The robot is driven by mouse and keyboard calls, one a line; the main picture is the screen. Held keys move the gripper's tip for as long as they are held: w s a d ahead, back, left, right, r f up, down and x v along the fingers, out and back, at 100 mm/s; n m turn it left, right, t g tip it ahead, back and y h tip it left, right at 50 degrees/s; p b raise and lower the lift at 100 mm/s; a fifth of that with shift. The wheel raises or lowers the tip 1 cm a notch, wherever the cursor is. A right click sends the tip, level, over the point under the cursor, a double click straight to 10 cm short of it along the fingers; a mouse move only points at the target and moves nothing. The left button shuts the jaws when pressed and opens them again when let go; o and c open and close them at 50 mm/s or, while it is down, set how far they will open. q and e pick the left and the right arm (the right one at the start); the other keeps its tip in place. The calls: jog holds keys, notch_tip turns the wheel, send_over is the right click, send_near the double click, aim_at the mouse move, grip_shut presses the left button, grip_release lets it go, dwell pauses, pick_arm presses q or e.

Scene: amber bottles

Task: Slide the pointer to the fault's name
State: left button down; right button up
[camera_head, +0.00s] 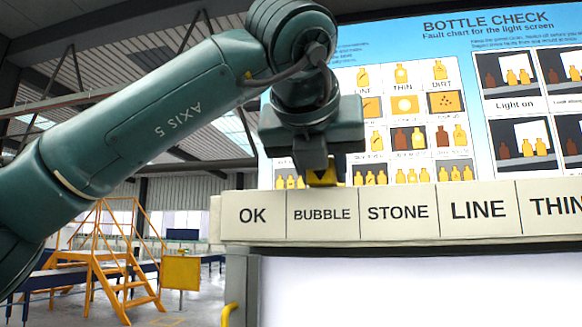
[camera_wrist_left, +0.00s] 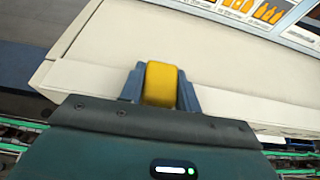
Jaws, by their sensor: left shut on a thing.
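The pointer (camera_head: 321,177) is a small yellow piece on top of the beam, above the BUBBLE label (camera_head: 322,215). My left gripper (camera_head: 320,172) comes down from above and is shut on it. In the left wrist view the yellow pointer (camera_wrist_left: 161,84) sits between the two blue-grey fingers. Labels for OK (camera_head: 252,216), STONE (camera_head: 398,213), LINE (camera_head: 478,209) and THIN (camera_head: 555,206) run along the beam's front. The THIN label is cut off by the picture's right edge. My right gripper is not in view.
A bottle check fault chart (camera_head: 455,100) stands behind the beam, partly hidden by my left arm. A white lit panel (camera_head: 420,290) is below the beam. Yellow steps (camera_head: 105,265) stand at the lower left. The beam top to the right of the pointer looks clear.

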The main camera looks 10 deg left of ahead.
pick_arm(q)
jog(key=c, duration=1)
grip_release()
jog(key=shift+s+r, duration=0.1)
jog(key=b+v, duration=0.1)
jog(key=v, duration=1.2)
jog(key=shift+b, duration=0.35)
